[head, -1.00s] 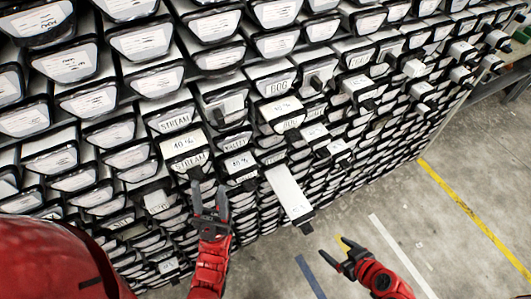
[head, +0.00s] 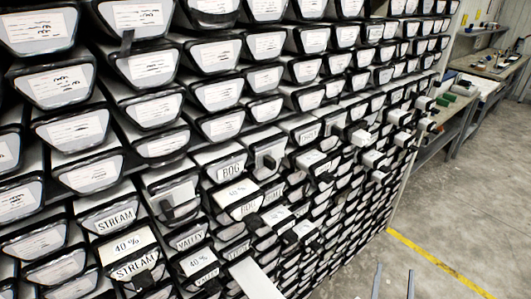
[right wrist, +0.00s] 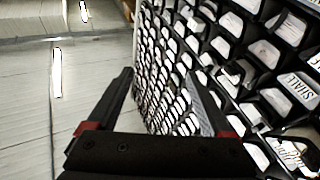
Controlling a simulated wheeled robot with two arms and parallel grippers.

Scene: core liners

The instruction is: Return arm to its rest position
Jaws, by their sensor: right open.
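My right gripper (head: 393,278) shows only as two fingertips at the bottom edge of the head view, to the right of the rack. In the right wrist view its two fingers (right wrist: 162,88) are spread apart with nothing between them. The right arm behind the fingertips is out of the head view. My left gripper is not in view. The rack of core liners (head: 222,126) fills the left and middle of the head view. Some liners carry labels, such as a STREAM liner (head: 115,219) and a BOG liner (head: 231,169).
A long white liner (head: 255,279) sticks out of the rack at the bottom. Several others stick out farther right, such as one white box (head: 352,137). A workbench (head: 487,68) stands at the far right. Bare concrete floor (head: 440,215) with a yellow line (head: 440,263) lies right of the rack.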

